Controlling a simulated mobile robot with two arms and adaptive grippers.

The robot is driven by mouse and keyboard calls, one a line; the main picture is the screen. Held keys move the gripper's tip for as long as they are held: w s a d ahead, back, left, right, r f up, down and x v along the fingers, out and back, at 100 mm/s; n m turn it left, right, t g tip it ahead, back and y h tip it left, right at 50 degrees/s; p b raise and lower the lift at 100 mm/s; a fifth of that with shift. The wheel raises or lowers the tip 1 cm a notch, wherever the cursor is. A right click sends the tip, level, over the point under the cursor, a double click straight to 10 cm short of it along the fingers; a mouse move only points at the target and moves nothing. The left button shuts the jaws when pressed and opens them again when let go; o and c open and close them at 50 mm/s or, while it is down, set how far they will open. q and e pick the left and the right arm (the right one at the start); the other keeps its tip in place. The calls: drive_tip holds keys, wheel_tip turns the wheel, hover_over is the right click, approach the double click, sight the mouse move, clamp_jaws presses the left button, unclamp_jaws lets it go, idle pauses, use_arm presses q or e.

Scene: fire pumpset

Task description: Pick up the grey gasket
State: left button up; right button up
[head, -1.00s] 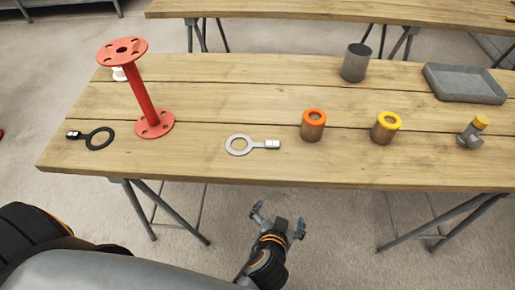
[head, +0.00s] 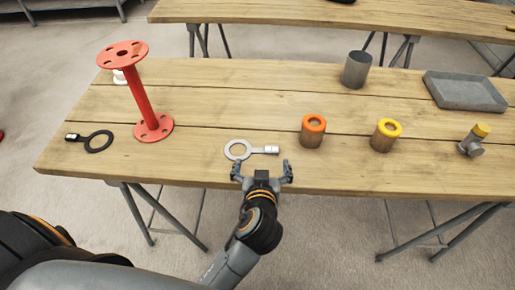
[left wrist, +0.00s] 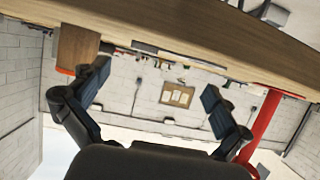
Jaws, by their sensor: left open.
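The grey gasket (head: 259,150) lies flat near the front edge of the wooden table in the head view. My right gripper is not in view.
A red flanged spool (head: 139,95) and a black gasket (head: 99,149) are to the left on the table (head: 210,100). An orange-topped cylinder (head: 312,137), yellow-topped cylinder (head: 382,140) and valve-like fitting (head: 470,147) stand right. A grey cup (head: 356,70) and tray (head: 465,98) are behind.

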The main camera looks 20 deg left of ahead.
sight(265, 149)
use_arm(q)
drive_tip(key=x, duration=0.5)
drive_tip(key=shift+w+d+p, duration=0.15)
drive_tip(key=shift+d+p, duration=0.1)
drive_tip(key=shift+p, duration=0.15)
drive_tip(key=c, duration=2)
drive_tip(key=shift+r, duration=0.15)
